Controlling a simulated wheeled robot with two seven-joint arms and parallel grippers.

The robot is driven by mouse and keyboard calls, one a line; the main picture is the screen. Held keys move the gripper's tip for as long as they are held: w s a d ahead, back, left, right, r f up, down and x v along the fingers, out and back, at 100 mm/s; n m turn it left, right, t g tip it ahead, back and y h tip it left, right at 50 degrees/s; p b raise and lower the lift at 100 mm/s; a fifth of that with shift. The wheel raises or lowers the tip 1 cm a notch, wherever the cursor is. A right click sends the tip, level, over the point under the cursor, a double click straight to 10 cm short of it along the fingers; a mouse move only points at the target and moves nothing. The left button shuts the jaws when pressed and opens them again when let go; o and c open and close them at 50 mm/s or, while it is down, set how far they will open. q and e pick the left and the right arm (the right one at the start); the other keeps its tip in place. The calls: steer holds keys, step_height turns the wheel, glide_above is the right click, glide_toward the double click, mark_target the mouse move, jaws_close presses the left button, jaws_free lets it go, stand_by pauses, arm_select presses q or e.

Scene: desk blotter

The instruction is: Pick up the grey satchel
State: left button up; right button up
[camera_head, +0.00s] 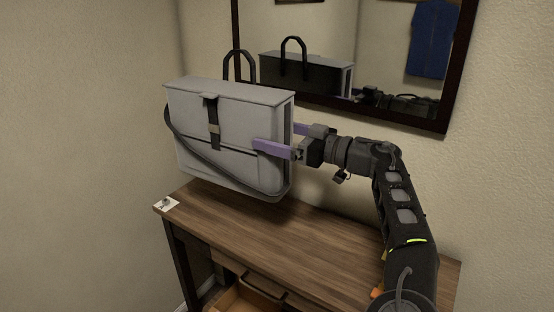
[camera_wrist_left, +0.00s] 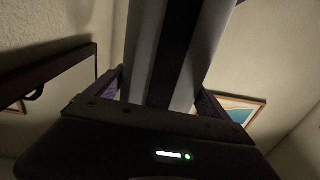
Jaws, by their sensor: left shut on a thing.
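The grey satchel (camera_head: 235,125) has a dark buckle strap, a dark top handle and a long grey shoulder strap hanging across its front. It is upright over the left part of the wooden desk and appears raised above the top. My left gripper (camera_head: 276,137) is shut on its right side, one purple finger on the front face and the other behind. In the left wrist view the satchel's side (camera_wrist_left: 145,50) stands between the two fingers (camera_wrist_left: 160,93). The rear finger's contact is hidden. My right gripper is not in view.
The wooden desk (camera_head: 300,240) is mostly bare, with a small white card (camera_head: 166,204) at its left corner. An open drawer (camera_head: 250,298) sticks out in front. A dark-framed mirror (camera_head: 390,60) hangs on the wall close behind and reflects the satchel.

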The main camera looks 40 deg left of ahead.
arm_select(q)
steer(key=shift+r, duration=1.2)
steer(key=shift+f, duration=0.1)
